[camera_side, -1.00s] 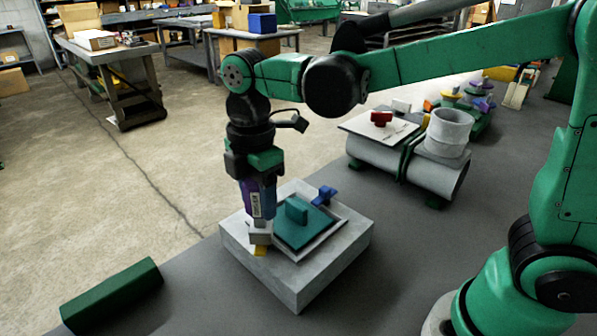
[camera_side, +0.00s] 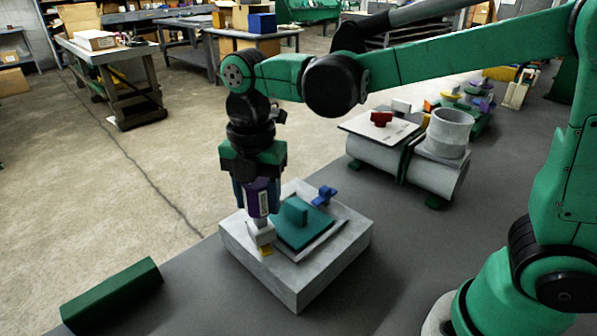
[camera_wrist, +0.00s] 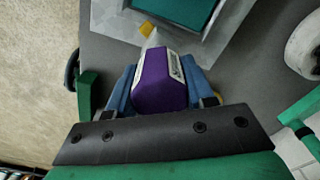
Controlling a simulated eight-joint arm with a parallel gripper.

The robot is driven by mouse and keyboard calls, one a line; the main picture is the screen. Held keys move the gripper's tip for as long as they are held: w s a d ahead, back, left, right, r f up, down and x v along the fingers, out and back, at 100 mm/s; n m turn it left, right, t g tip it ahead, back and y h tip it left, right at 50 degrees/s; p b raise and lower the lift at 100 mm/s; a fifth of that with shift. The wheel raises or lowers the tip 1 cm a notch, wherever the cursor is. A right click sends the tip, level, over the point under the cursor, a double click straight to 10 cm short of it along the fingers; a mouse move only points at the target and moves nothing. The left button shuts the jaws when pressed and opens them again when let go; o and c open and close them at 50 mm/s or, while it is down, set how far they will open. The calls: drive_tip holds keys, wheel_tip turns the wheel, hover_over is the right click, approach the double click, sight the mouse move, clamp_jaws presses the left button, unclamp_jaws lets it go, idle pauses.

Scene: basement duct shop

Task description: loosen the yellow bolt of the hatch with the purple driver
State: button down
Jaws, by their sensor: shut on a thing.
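The purple driver (camera_side: 259,197) is held upright in my gripper (camera_side: 258,192), which is shut on its handle. Its light grey lower end reaches down to the yellow bolt (camera_side: 266,250) at the near left corner of the hatch. The bolt is mostly covered; I cannot tell how the tip is seated. The hatch (camera_side: 298,228) is a teal plate with a raised grip, lying in a pale frame on a grey block (camera_side: 300,280). In the wrist view the purple handle (camera_wrist: 158,88) sits between the blue fingers, and a bit of the yellow bolt (camera_wrist: 146,28) shows past it.
A blue wing-shaped piece (camera_side: 324,196) stands at the hatch's far corner. A grey pipe (camera_side: 435,170) with a white plate and a red knob (camera_side: 381,118) is behind. A dark green bar (camera_side: 112,294) lies front left. Bench between is clear.

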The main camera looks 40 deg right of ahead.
drive_tip(key=n, duration=0.3)
drive_tip(key=shift+n, duration=0.4)
drive_tip(key=shift+m, duration=0.5)
drive_tip(key=shift+r, duration=2.5)
